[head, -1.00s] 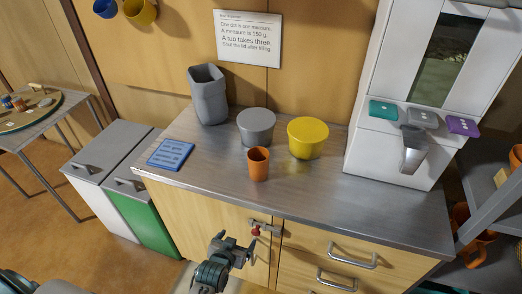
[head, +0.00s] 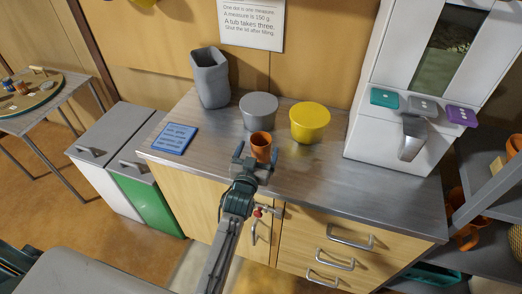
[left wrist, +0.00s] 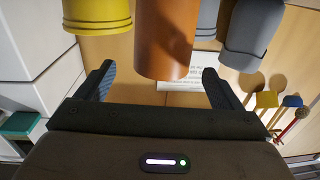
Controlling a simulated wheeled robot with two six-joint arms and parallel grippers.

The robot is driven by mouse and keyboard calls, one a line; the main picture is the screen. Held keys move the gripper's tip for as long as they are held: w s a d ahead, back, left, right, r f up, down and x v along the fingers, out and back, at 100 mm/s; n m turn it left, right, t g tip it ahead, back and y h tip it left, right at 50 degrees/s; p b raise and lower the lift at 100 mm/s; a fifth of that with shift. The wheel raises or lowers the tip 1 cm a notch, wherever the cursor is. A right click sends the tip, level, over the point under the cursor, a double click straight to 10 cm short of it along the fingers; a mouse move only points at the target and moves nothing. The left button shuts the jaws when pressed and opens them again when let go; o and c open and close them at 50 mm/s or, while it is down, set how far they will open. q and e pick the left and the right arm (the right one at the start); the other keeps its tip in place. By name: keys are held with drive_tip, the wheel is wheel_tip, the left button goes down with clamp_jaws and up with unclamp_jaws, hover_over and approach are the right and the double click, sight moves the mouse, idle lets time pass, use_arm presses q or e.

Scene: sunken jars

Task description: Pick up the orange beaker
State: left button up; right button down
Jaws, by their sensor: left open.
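The orange beaker (head: 261,146) stands upright near the front edge of the steel counter. My left gripper (head: 254,158) is open in front of it, with its fingers on either side of the beaker's near side. In the left wrist view the beaker (left wrist: 166,40) is large and lies in the gap between the two spread fingers (left wrist: 158,85). Clear space shows between each finger and the beaker there. My right gripper is not in view.
A grey tub (head: 258,112) and a yellow tub (head: 310,122) stand close behind the beaker. A tall grey container (head: 210,80) is at the back left, and a blue card (head: 174,139) lies left. A white dispenser (head: 385,142) stands right. The counter between card and beaker is clear.

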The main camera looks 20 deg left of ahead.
sight(263, 133)
use_arm(q)
drive_tip(key=w, duration=0.4)
drive_tip(key=shift+w+a+r, duration=0.15)
drive_tip(key=shift+a+r, duration=0.05)
drive_tip(key=shift+w, duration=0.45)
drive_tip(key=shift+s, duration=0.1)
drive_tip(key=c, duration=1.1)
